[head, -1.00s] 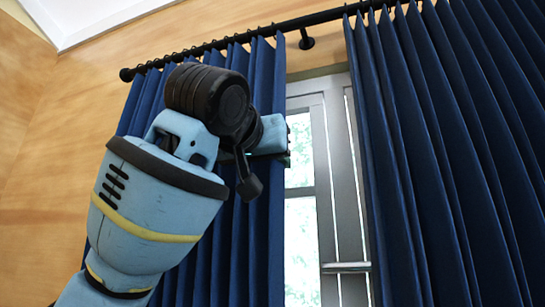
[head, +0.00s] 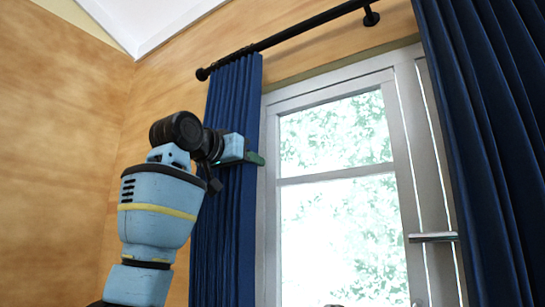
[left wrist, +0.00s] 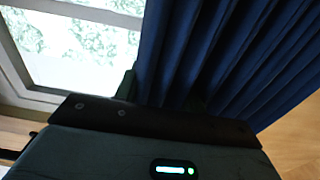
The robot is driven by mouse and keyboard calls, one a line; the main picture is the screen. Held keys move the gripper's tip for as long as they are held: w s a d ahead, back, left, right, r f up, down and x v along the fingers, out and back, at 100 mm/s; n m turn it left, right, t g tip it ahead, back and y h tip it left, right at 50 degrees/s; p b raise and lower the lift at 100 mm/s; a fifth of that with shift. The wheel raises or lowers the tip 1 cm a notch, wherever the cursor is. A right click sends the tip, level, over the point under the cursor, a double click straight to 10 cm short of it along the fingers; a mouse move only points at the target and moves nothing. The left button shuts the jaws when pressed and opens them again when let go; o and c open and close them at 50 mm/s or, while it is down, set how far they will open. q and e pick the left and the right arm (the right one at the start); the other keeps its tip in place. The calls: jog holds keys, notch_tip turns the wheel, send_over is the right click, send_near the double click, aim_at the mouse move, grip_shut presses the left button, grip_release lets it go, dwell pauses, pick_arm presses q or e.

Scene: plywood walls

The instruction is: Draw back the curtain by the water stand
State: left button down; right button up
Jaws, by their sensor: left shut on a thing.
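The left curtain (head: 222,240) is dark blue and hangs bunched at the left end of a black rod (head: 290,37), left of the window (head: 335,200). My left gripper (head: 254,159) is shut on this curtain at its upper part, near the window frame. In the left wrist view the curtain (left wrist: 210,50) fills the upper right, with folds between the fingers, and the window (left wrist: 75,45) shows at upper left. The right curtain (head: 490,150) is also dark blue and hangs over the right side of the window. My right gripper is not in view. No water stand shows.
A plywood wall (head: 70,150) stands to the left, close to my left arm. The window has a grey frame and a horizontal handle (head: 433,237). A rod bracket (head: 371,17) sits above the window. The pane between the curtains is uncovered.

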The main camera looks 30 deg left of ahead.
pick_arm(q)
jog(key=shift+a, duration=1.4)
jog(key=c, duration=0.8)
grip_release()
jog(key=shift+c, duration=0.2)
jog(key=s, duration=0.7)
jog(key=shift+s, duration=0.4)
jog(key=shift+a, duration=0.1)
